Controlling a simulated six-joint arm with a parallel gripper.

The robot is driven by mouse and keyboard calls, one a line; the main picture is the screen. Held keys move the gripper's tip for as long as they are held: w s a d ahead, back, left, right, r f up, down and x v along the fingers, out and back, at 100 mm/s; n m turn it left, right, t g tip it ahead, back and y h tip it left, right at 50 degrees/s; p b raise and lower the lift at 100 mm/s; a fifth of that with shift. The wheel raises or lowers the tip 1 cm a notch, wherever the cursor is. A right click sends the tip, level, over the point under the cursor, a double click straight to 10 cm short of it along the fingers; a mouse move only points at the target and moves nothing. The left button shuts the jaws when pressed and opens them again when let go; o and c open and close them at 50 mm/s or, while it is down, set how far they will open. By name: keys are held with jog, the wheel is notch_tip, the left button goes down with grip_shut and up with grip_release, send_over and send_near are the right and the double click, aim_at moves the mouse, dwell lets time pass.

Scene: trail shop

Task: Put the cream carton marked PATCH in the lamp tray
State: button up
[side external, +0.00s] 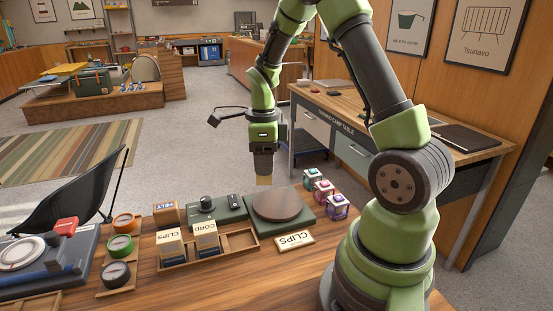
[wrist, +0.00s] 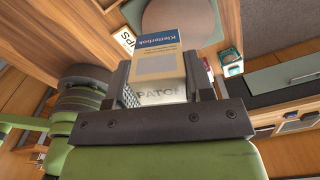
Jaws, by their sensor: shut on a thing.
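My gripper (wrist: 166,88) is shut on the cream carton marked PATCH (wrist: 172,92), which has a blue and cream top face. In the side external view my gripper (side external: 264,176) hangs above the table, over the far side of the round brown plate, and only a small cream end of the carton (side external: 264,181) shows below it. A wooden tray with compartments (side external: 243,240) sits at the table's middle. Two cartons, marked CLIPS (side external: 170,244) and CORD (side external: 206,235), stand in its left part; its right part looks empty. I see no label naming a lamp tray.
A brown round plate on a green base (side external: 277,206) lies under my gripper. Small colored lanterns (side external: 323,188) stand to its right. A FELT box (side external: 166,213) and round tins (side external: 121,245) are at left.

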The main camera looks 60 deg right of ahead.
jog(key=shift+w+a+f+n, duration=0.2)
jog(key=shift+a+f+n, duration=0.45)
jog(key=shift+a+f, duration=0.85)
jog(key=shift+w+a+f+n, duration=0.25)
jog(key=shift+a+f+n, duration=0.35)
jog(key=shift+a+f, duration=0.95)
jog(key=shift+w+a+f+n, duration=0.2)
jog(key=shift+a+f+n, duration=0.45)
jog(key=shift+a+f, duration=0.85)
jog(key=shift+a, duration=0.1)
jog(key=shift+f, duration=0.3)
jog(key=shift+f, duration=0.65)
jog(key=o, duration=1.4)
